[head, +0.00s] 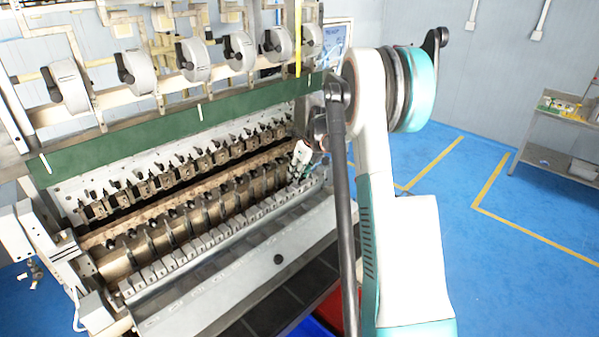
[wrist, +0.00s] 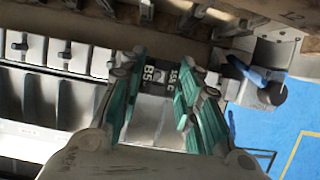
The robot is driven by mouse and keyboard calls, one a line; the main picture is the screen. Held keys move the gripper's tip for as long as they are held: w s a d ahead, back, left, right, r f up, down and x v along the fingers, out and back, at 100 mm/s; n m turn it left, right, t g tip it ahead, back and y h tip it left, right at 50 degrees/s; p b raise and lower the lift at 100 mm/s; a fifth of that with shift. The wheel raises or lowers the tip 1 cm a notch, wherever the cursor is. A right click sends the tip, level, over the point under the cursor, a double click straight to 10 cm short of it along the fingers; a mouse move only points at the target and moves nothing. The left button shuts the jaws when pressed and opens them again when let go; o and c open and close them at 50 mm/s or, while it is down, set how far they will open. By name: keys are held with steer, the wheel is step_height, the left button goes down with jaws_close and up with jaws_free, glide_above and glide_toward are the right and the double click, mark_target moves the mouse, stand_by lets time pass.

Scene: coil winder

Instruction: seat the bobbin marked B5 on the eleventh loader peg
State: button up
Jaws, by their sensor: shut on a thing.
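In the wrist view my gripper (wrist: 158,72) has its teal fingers shut on a dark bobbin (wrist: 156,84) with white markings that read B5. The bobbin sits between the fingers, and its lower part is hidden. In the head view my gripper (head: 300,170) is at the right end of the winder, low over the loader row, and the bobbin is too small to make out. The loader row (head: 192,257) of small pale blocks runs along the front of the machine. It also shows in the wrist view (wrist: 72,55). I cannot tell which position is the eleventh, or whether the bobbin touches a peg.
The coil winder has a green beam (head: 180,118) and several grey spools (head: 135,72) above the loader. A sloping grey front panel (head: 225,285) lies before it. A dark knob (wrist: 272,92) is right of my gripper. Blue floor is clear at right, before a shelf (head: 552,155).

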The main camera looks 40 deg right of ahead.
steer(key=shift+f+b, duration=0.55)
steer(key=shift+f, duration=0.3)
steer(key=o, duration=0.8)
steer(key=shift+r, duration=0.1)
steer(key=v, duration=1.2)
